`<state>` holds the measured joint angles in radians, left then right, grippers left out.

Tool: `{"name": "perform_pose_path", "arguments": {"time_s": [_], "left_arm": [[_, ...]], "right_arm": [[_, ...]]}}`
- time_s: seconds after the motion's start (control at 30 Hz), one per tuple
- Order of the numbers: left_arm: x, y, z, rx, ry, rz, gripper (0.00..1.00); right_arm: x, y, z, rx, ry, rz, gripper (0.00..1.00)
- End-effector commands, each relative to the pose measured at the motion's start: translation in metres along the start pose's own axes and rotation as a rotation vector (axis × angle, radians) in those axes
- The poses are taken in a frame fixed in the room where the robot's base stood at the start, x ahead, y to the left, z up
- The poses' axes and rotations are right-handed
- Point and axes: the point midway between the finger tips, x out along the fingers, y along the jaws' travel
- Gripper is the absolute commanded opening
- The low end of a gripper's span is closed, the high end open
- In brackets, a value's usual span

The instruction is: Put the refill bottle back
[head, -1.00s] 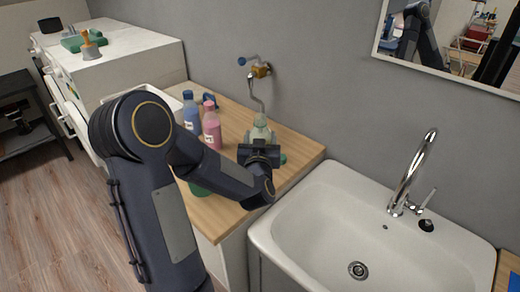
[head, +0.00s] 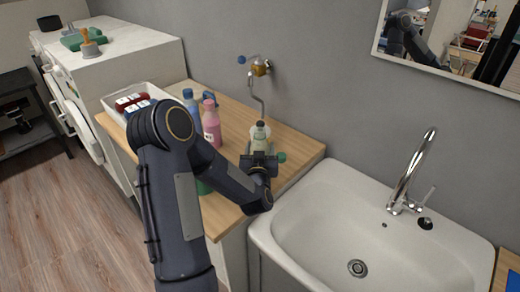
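A pale, clear-looking bottle with a dark cap (head: 260,134) is upright over the wooden counter (head: 232,118), and is probably the refill bottle. My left gripper (head: 259,160) is right at its lower part, on the near side. The gripper's own body hides its fingertips and the bottle's base, so I cannot tell whether it grips the bottle. A pink bottle (head: 211,128) and a blue bottle (head: 191,110) stand on the counter to the left. My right gripper is out of view.
A white tray (head: 112,107) with red and blue-topped items is at the counter's left. A green object (head: 282,157) shows right of my gripper.

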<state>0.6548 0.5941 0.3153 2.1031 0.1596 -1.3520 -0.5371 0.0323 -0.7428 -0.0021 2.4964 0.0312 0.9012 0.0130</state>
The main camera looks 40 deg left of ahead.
Motion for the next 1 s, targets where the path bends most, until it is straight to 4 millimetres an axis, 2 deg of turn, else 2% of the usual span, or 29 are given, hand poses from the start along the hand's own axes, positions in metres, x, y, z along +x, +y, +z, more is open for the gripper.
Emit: {"name": "perform_pose_path", "arguments": {"time_s": [0.03,0.07,0.2,0.6,0.77,1.0], "left_arm": [[0.000,0.000,0.002,0.000,0.002,0.000,0.23],[0.000,0.000,0.001,0.000,0.000,0.000,0.60],[0.000,0.000,0.001,0.000,-0.001,0.000,0.78],[-0.004,0.000,-0.001,0.000,-0.002,0.001,0.78],[-0.033,0.000,0.001,0.001,-0.001,0.003,0.78],[-0.085,0.001,0.001,0.001,0.000,0.003,0.78]], "right_arm": [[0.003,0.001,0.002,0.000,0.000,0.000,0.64],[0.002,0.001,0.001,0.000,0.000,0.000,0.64],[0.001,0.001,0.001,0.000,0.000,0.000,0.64],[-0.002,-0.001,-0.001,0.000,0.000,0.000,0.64],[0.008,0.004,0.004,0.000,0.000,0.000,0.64],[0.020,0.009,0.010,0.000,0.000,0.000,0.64]]}}
